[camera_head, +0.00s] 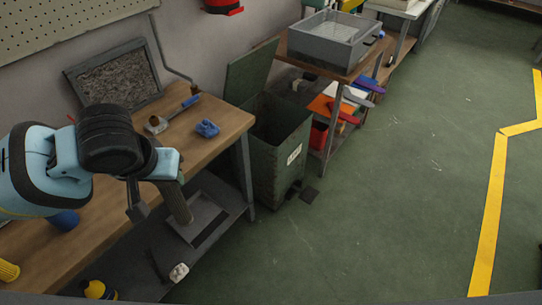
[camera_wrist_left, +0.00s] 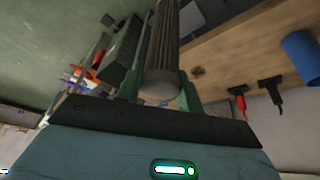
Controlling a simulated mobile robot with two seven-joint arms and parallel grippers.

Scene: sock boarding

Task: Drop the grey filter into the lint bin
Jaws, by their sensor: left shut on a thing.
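My left gripper (camera_head: 160,188) is shut on the grey filter (camera_head: 178,204), a ribbed cylinder that hangs down from the fingers beside the front edge of the workbench. In the left wrist view the filter (camera_wrist_left: 163,55) sits between the green fingers of the gripper (camera_wrist_left: 162,94). The lint bin (camera_head: 281,155) is a dark green box with a white label, standing on the floor to the right of the gripper. Its lid (camera_head: 250,72) is raised at the back and its top is open. My right gripper is not in view.
The wooden workbench (camera_head: 220,122) carries a blue object (camera_head: 207,128) and a blue-handled tool (camera_head: 185,106). A framed lint-covered screen (camera_head: 113,75) leans on the wall. A table with a grey tray (camera_head: 335,40) stands beyond the bin. The green floor at right is clear.

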